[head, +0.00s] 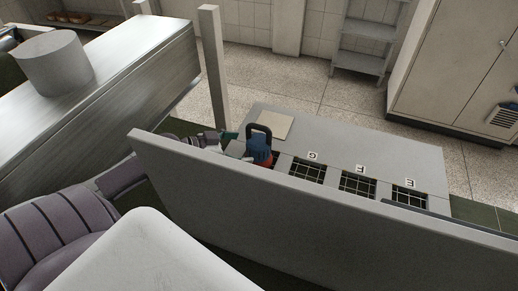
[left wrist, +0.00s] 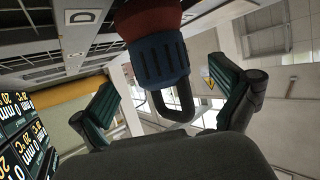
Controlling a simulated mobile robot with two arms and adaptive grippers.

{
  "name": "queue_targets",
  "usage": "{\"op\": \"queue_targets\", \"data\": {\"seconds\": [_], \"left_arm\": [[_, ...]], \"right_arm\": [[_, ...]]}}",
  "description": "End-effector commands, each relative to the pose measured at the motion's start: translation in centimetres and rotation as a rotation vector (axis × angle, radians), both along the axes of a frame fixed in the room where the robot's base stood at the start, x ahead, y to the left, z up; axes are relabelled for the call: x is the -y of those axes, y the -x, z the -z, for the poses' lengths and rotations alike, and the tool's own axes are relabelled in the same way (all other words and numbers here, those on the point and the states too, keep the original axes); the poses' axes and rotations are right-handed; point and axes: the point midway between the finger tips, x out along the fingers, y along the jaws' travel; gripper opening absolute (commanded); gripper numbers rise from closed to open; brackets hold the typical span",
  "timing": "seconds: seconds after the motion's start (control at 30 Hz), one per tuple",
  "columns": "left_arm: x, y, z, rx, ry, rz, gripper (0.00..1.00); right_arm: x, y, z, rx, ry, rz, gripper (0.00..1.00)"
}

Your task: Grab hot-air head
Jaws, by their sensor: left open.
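The hot-air head (head: 259,148) is a blue and red body with a dark loop handle. In the head view it stands at the left part of a grey bench top, partly hidden behind a long grey panel. My left gripper (head: 232,143) is open just left of it, its lower part hidden by the panel. In the left wrist view the blue ribbed part and loop of the head (left wrist: 160,62) show between the two spread green-padded fingers of the gripper (left wrist: 163,82), with gaps on both sides. I cannot tell whether any finger touches it. My right gripper is not in view.
The long grey panel (head: 320,205) stands in front of the bench top (head: 390,150). The top has grid openings marked G, F and E, and a beige plate (head: 272,125). A post (head: 213,70) and steel counter (head: 110,75) are at left.

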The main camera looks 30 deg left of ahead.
Motion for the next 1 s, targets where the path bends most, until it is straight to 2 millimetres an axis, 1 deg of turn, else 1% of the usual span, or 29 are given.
{"op": "queue_targets", "data": {"seconds": [0.17, 0.3, 0.37, 0.5, 0.6, 0.8, 0.97, 1.0], "left_arm": [[0.5, -0.9, 0.1, 0.0, 0.0, -0.001, 1.0], [1.4, -2.5, 0.1, 0.002, 0.003, -0.002, 1.0], [1.8, -3.2, 0.3, 0.002, 0.002, -0.001, 1.0], [2.6, -4.4, 1.4, 0.0, 0.002, -0.002, 1.0], [2.8, -4.7, 1.7, 0.0, -0.001, 0.0, 1.0], [2.8, -4.6, 1.8, 0.0, -0.001, 0.0, 1.0], [2.8, -4.6, 1.8, -0.001, -0.001, 0.0, 0.73], [2.8, -4.6, 1.8, -0.001, -0.001, 0.0, 0.67]], "right_arm": [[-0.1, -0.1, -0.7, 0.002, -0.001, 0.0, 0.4], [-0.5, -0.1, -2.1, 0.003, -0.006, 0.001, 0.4], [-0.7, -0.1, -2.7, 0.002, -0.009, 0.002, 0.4], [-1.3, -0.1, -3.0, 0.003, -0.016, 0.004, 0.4], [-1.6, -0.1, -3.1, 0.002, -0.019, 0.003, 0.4], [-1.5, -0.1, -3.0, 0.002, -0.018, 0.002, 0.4], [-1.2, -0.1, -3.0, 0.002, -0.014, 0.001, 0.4], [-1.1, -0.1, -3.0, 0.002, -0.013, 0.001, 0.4]]}}
